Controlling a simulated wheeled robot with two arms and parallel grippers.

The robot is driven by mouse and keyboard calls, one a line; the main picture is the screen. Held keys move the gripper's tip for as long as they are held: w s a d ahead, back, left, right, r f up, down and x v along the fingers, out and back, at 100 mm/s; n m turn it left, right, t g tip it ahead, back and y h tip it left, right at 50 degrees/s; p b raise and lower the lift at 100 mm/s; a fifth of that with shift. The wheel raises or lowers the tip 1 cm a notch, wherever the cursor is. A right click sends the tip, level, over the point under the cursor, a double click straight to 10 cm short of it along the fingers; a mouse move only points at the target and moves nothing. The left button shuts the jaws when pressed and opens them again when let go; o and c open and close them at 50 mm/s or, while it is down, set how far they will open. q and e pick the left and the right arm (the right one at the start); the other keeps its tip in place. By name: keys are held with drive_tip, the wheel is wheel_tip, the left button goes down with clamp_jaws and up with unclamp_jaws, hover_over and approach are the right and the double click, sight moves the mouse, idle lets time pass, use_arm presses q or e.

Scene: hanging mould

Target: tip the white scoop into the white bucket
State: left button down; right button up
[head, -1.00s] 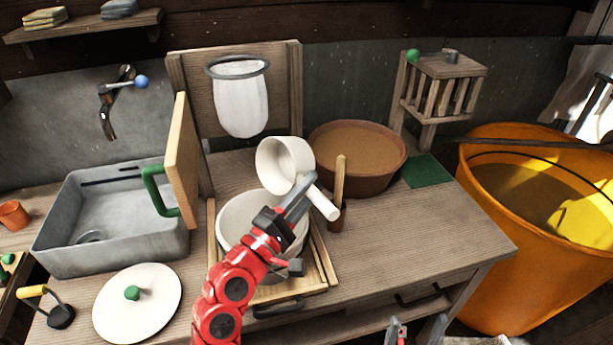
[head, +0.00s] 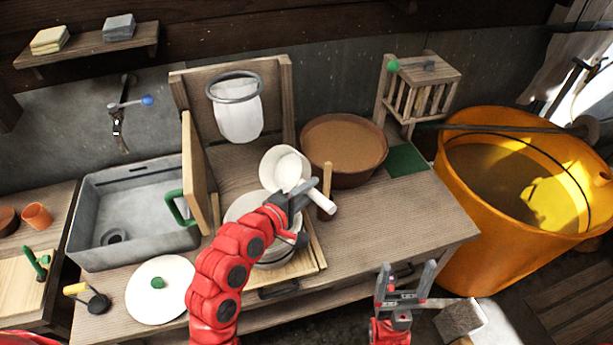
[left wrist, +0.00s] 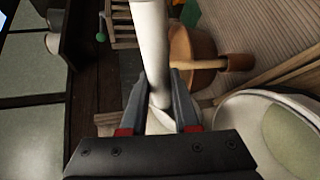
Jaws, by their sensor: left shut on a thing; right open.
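The white scoop (head: 277,165) is held above the back right part of the white bucket (head: 236,210). Its cup is tilted, with the opening towards the head camera and something pale inside. Its handle (head: 321,201) points to the lower right. My left gripper (head: 303,194) is shut on the handle; the left wrist view shows the handle (left wrist: 150,45) between the fingers. The bucket rim (left wrist: 232,108) is at the right there. My arm hides part of the bucket in the head view. My right gripper (head: 406,284) is open and empty in front of the bench.
A brown bowl (head: 372,176) stands behind the scoop, with a wooden-handled tool (head: 327,178) in a small holder beside it. A board with a green handle (head: 180,208) stands left of the bucket. A white lid (head: 172,300) lies front left. A cloth bag (head: 238,120) hangs behind.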

use_arm(q)
drive_tip(key=g+y+p, duration=0.1)
drive_tip(key=p, duration=0.1)
drive_tip(key=w+r+g+y+p, duration=0.1)
drive_tip(key=g+p, duration=0.1)
drive_tip(key=p, duration=0.1)
drive_tip(key=shift+d, duration=0.4)
wheel_tip(320, 180, up, 2)
drive_tip(key=g+y+p, duration=0.3)
drive_tip(key=p, duration=0.1)
drive_tip(key=shift+m, duration=0.3)
drive_tip(key=shift+g, duration=0.3)
